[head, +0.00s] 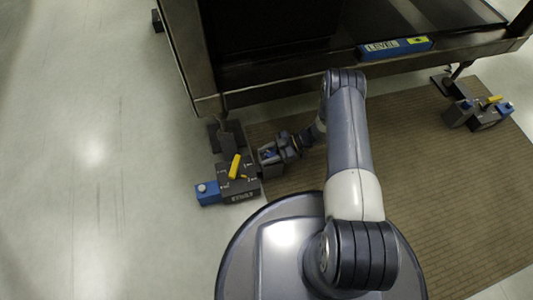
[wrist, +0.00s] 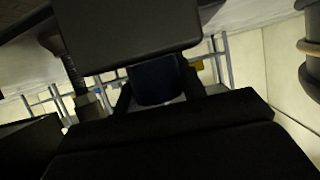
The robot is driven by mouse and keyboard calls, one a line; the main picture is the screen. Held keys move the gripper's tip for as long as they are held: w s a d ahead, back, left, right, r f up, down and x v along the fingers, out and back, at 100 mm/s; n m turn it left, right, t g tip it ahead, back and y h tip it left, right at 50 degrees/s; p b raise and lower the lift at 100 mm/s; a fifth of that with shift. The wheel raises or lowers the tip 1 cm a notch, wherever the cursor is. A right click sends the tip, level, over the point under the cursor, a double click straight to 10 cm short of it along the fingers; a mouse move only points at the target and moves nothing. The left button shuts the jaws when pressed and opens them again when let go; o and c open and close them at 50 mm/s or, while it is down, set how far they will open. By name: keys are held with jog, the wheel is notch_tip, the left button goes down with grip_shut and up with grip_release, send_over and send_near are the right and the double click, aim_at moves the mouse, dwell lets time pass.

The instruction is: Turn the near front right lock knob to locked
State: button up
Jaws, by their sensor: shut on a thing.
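A dark lock box (head: 238,183) stands by the left foot of the platform, with a yellow lever (head: 235,167) on top and white marks around it. A blue knob (head: 207,191) sticks out of its left side. My gripper (head: 265,157) is at the box's right side, shut on a dark blue knob (wrist: 153,80) that shows between the fingers in the wrist view. The gripper hides most of this knob in the head view. A dark block (wrist: 125,35) fills the top middle of the wrist view. I cannot read the lever's marks.
A second lock box (head: 484,119) with a yellow lever and blue knobs stands by the right foot. The dark platform (head: 290,66) is above, with a blue level (head: 395,47) on its front edge. A brown mat (head: 440,190) covers the right floor; the left floor is clear.

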jog(key=shift+s+n+g, duration=0.1)
jog(key=shift+n+g, duration=0.3)
jog(key=o, duration=1)
jog(key=p+v, duration=0.2)
jog(key=v, duration=0.8)
jog(key=shift+d+r+p, duration=0.25)
jog(key=shift+d+p, duration=0.05)
jog(key=shift+p, duration=0.05)
jog(key=shift+a, duration=0.1)
jog(key=b+x, duration=0.3)
jog(key=x, duration=0.7)
jog(key=shift+a+f, duration=0.3)
jog(key=shift+f, duration=0.05)
jog(key=shift+d+r+t, duration=0.1)
jog(key=shift+t, duration=0.2)
